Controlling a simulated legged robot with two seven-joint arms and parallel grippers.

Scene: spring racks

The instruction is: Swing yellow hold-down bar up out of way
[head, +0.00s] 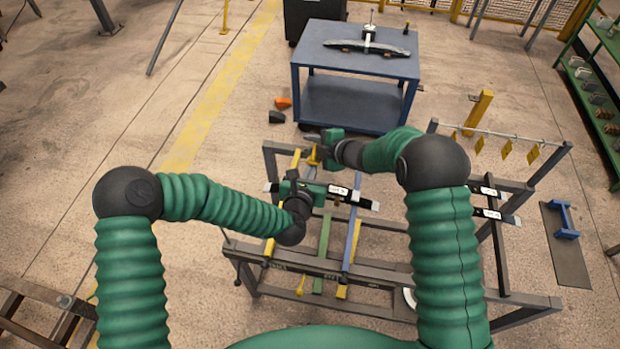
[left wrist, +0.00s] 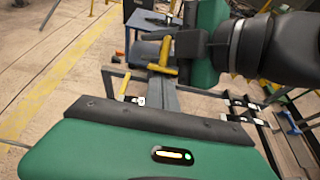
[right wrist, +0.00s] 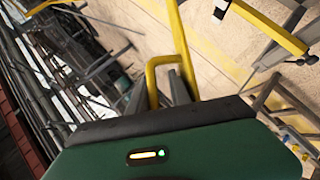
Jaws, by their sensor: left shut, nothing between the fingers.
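The yellow hold-down bar (head: 313,158) shows in part at the left end of the rack, close below my right gripper. In the left wrist view a yellow bar with a crosspiece (left wrist: 162,68) stands beside my right gripper's dark fingers (left wrist: 189,46). In the right wrist view a long yellow bar (right wrist: 181,40) and its bent yellow handle (right wrist: 152,82) rise just past the gripper's front edge. My right gripper (head: 313,141) points left; its finger gap is hidden.
More labelled springs (head: 508,217) lie to the right. A blue cart (head: 345,65) stands behind the rack, with a spring on top. Orange and dark blocks lie on the floor beside it. Open floor lies to the left.

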